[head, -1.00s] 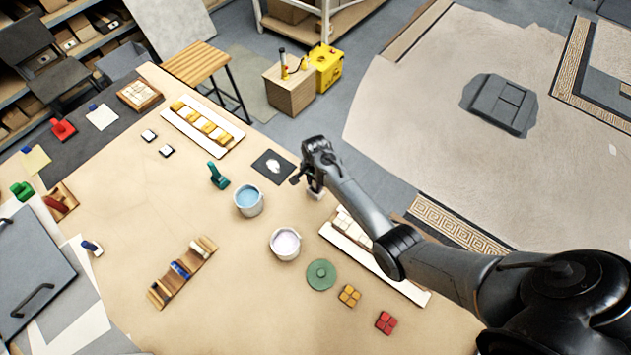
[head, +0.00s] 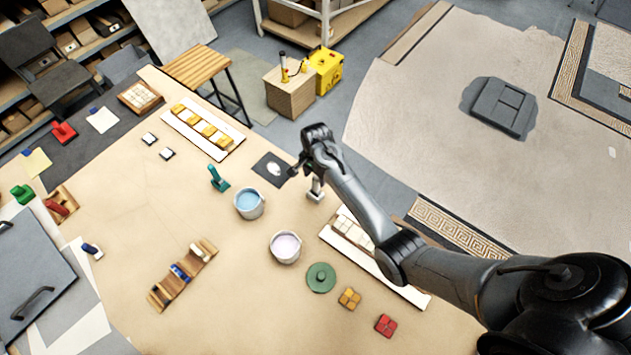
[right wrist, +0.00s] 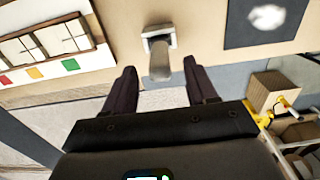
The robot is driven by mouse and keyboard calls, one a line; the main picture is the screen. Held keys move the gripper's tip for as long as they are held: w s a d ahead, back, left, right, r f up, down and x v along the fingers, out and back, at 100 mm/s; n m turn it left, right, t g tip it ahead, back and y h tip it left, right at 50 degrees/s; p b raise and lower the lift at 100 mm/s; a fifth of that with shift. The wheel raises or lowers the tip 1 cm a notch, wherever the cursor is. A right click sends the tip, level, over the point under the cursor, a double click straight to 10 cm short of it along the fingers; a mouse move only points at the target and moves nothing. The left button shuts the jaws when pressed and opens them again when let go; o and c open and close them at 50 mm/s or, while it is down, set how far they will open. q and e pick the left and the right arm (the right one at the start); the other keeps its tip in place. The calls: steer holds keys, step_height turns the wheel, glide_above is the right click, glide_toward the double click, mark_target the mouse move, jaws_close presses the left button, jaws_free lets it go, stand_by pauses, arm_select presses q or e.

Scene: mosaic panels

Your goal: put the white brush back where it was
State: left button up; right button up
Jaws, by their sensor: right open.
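The white brush (head: 315,190) stands on the table near its far right edge, next to the dark square sheet with a white patch (head: 269,168). In the right wrist view the brush (right wrist: 159,52) shows a pale base and a greyish upright handle. My right gripper (right wrist: 158,78) is open, with its fingers apart on either side of the handle's near end and a gap to each side. In the head view my right gripper (head: 300,168) is just above the brush, and the wrist partly hides the handle. My left gripper is not in view.
A long white tray of pale tiles (head: 345,228) lies close to the brush. A pail of blue liquid (head: 249,203) and a pail of pale lilac liquid (head: 286,246) stand nearby. A teal stamp-like tool (head: 218,180) and a wooden rack (head: 183,272) are further left.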

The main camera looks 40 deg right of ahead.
step_height(320, 180, up, 5)
steer(key=shift+f, duration=0.1)
steer(key=shift+s+r, duration=0.1)
steer(key=shift+r, duration=0.25)
steer(key=s+a+f+n+t+h, duration=0.1)
steer(key=s+a+n, duration=0.2)
steer(key=s+n, duration=0.3)
steer(key=s+a+f+n+t, duration=0.1)
steer(key=s+a+n, duration=0.25)
steer(key=s, duration=0.55)
steer(key=s+a+r+n, duration=0.3)
steer(key=s+n, duration=0.1)
steer(key=s, duration=0.2)
steer(key=s+a+r+n+t+y, duration=0.1)
steer(key=s+a+r+n, duration=0.1)
steer(key=s, duration=0.4)
steer(key=shift+a+r+n+t, duration=0.3)
steer(key=shift+a+r+n, duration=0.15)
steer(key=shift+n, duration=0.6)
